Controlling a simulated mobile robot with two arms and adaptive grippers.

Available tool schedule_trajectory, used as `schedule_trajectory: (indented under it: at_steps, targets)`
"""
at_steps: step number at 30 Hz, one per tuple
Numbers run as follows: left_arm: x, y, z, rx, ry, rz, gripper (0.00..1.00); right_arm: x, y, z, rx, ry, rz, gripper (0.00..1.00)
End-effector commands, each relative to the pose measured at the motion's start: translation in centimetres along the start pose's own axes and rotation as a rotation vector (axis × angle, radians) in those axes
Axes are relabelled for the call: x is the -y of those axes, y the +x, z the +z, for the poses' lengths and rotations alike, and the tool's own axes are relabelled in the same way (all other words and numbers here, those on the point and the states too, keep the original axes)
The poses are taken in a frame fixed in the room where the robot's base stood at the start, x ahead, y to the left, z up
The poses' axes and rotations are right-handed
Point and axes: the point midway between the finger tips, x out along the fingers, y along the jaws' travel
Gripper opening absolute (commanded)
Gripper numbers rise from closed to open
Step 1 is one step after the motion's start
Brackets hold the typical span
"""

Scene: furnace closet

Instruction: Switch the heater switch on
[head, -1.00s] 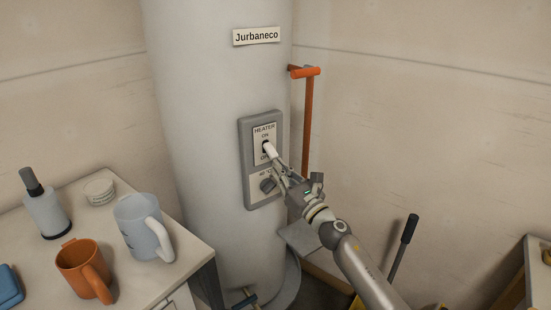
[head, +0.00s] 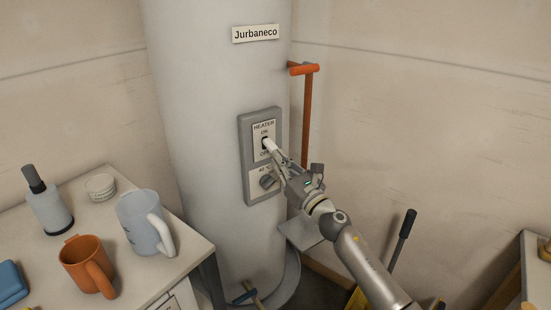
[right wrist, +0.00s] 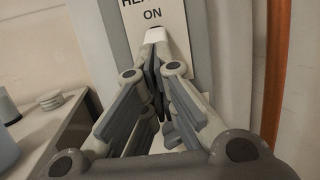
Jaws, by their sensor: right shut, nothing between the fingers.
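The heater switch (head: 269,144) is a white lever in a dark slot on the grey control panel (head: 248,185) of the tank, between the ON and OFF labels. It also shows in the right wrist view (right wrist: 155,34), just under the word ON. My right gripper (head: 276,154) is shut and empty, its fingertips at the lever from below and the right. In the right wrist view its fingertips (right wrist: 153,62) meet at the lever's lower edge; I cannot tell whether they touch. They hide part of the OFF label. My left gripper is not in view.
An orange handle (head: 307,110) stands close right of the panel. At left, a cabinet top (head: 190,250) holds a pale mug (head: 140,225), an orange mug (head: 82,262) and a bottle (head: 47,208).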

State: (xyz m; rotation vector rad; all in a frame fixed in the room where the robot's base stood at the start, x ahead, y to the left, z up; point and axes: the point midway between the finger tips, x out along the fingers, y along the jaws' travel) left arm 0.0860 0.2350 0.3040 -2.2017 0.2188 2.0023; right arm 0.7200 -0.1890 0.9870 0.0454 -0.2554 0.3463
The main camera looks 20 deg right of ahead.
Motion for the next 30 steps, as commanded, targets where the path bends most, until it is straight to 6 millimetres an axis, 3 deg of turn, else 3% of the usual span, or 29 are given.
schedule_trajectory:
  at_steps: [5, 24, 30]
  targets:
    - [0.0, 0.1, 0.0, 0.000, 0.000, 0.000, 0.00, 0.0, -0.4, -0.1, -0.001, -0.001, -0.001, 0.00]
    - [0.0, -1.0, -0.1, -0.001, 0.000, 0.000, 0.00, 0.0, -6.4, 1.2, -0.005, -0.002, 0.000, 0.00]
    - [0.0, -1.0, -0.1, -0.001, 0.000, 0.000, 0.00, 0.0, -6.9, 1.4, -0.004, 0.000, 0.000, 0.00]
